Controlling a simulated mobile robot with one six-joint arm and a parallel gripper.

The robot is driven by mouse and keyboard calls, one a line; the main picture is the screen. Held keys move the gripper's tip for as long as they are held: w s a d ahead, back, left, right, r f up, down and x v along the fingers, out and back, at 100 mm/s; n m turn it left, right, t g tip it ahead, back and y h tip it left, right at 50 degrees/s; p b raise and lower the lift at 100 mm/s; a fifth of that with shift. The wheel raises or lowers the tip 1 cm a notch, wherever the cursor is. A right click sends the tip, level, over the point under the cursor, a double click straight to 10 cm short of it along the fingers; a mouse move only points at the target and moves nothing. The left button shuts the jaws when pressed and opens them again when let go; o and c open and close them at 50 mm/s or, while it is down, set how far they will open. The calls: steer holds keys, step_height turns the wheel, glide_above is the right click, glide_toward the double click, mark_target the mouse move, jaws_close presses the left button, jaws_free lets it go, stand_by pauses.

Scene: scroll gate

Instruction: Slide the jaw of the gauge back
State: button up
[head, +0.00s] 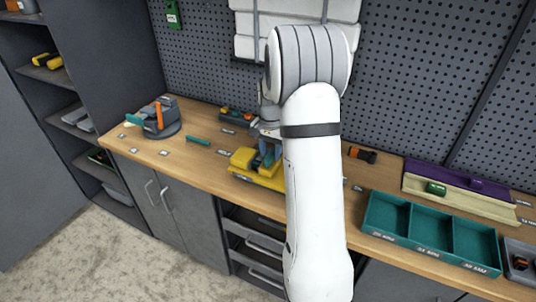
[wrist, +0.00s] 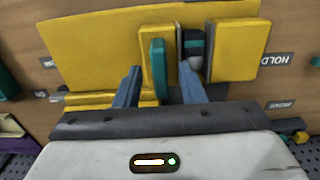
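The yellow gauge (head: 256,170) stands on the wooden bench, partly hidden behind my arm in the head view. In the wrist view its yellow base plate (wrist: 95,45) carries a yellow jaw (wrist: 148,55) with an upright teal fin (wrist: 158,70). A fixed yellow block (wrist: 235,50) stands to the right. A dark part with a teal band (wrist: 194,45) sits between the jaw and that block. My gripper (wrist: 160,80) is over the gauge, its two blue fingers apart, one on each side of the teal fin. Clear space shows between fin and fingers.
A grey fixture with an orange lever (head: 159,117) and a teal bar (head: 198,141) are to the left. A teal three-compartment tray (head: 430,232) and a purple and cream rail (head: 460,194) are to the right. A pegboard wall (head: 430,70) stands behind.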

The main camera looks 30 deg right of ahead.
steer(key=shift+f, duration=0.8)
steer(key=shift+c, duration=0.6)
jaws_close()
